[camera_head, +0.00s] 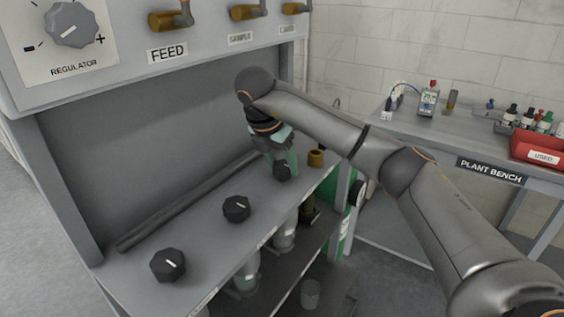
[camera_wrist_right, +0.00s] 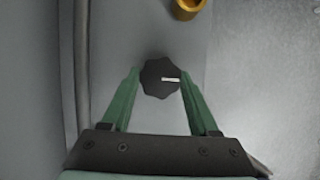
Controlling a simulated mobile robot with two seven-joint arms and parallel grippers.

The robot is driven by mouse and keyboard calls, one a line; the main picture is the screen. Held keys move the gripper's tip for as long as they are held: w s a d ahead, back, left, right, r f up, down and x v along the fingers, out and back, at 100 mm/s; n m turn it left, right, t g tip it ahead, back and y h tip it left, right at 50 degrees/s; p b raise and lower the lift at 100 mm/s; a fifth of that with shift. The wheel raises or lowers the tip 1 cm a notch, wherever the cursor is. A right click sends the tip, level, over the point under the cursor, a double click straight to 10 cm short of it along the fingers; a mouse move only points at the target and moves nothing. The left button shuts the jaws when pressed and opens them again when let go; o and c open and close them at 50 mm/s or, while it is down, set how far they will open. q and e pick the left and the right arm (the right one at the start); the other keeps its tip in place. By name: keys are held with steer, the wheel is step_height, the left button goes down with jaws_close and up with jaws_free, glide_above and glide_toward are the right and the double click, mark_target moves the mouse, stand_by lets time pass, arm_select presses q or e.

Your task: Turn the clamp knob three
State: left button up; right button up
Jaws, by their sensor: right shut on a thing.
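Three black clamp knobs with white marks sit in a row on the grey shelf (camera_head: 203,244): a near one (camera_head: 167,264), a middle one (camera_head: 236,208) and a far one (camera_head: 282,172). My right gripper (camera_head: 281,165) reaches down to the far knob. In the right wrist view this knob (camera_wrist_right: 160,78) sits between the green fingertips of my right gripper (camera_wrist_right: 160,83), which are shut on its sides. Its white mark points to the right there. In the head view the fingers partly cover this knob. My left gripper is not in view.
A brass fitting (camera_head: 316,157) stands just beyond the far knob. A long dark bar (camera_head: 185,203) runs along the back of the shelf. The panel above carries the regulator knob (camera_head: 72,24) and brass valves (camera_head: 170,20). The plant bench (camera_head: 437,132) stands at the right.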

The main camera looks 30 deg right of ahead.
steer(key=o, duration=1.4)
steer(key=shift+r, duration=0.1)
steer(key=p+v, duration=0.3)
steer(key=v, duration=0.9)
steer(key=shift+s+a+r, duration=0.1)
steer(key=shift+a, duration=0.05)
steer(key=shift+s, duration=0.1)
